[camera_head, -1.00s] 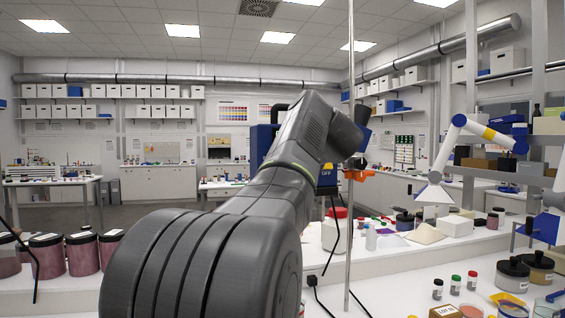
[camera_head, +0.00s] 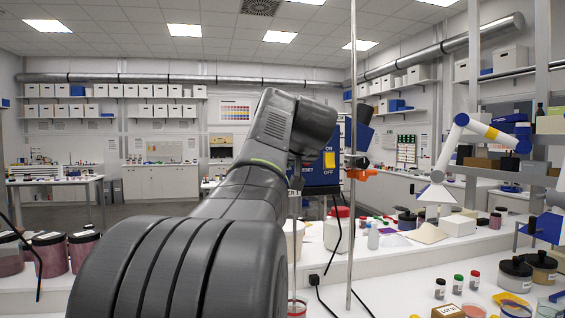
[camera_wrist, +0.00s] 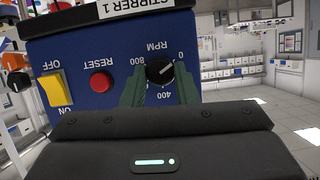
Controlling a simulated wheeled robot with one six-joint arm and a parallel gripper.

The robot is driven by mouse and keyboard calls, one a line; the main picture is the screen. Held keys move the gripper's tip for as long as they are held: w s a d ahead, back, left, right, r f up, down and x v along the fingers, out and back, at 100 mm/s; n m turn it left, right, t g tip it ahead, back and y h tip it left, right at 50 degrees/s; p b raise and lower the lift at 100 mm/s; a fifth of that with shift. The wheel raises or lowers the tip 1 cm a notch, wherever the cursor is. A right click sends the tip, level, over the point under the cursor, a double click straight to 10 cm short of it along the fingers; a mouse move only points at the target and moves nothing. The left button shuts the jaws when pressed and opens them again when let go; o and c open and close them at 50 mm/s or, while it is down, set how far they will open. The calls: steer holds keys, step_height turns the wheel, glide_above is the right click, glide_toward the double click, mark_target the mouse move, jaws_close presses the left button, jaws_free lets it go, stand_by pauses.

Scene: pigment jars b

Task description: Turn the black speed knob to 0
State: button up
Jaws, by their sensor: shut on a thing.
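The stirrer is a blue box labelled STIRRER 1, upside down in the wrist view (camera_wrist: 110,50); part of it shows behind my arm in the head view (camera_head: 318,170). Its black speed knob (camera_wrist: 159,71), marked RPM, has a white pointer line that points toward the 0 mark. My gripper (camera_wrist: 160,78) has its two green fingers on either side of the knob and is shut on it. In the head view the knob and fingers are hidden behind my arm.
A yellow ON/OFF switch (camera_wrist: 55,90) and a red RESET button (camera_wrist: 101,82) sit beside the knob. A metal rod (camera_head: 352,200) with an orange clamp (camera_head: 362,174) stands right of the stirrer. Dark-lidded jars (camera_head: 50,253) stand at left on the bench.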

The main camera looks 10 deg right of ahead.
steer(key=shift+r, duration=0.15)
steer(key=o, duration=1)
steer(key=shift+s, duration=0.1)
steer(key=v, duration=1.3)
steer(key=shift+s+b, duration=0.3)
steer(key=shift+b, duration=0.1)
steer(key=shift+w, duration=0.1)
steer(key=x, duration=1.3)
steer(key=shift+w+p, duration=0.35)
steer(key=shift+p, duration=0.05)
steer(key=shift+s, duration=0.15)
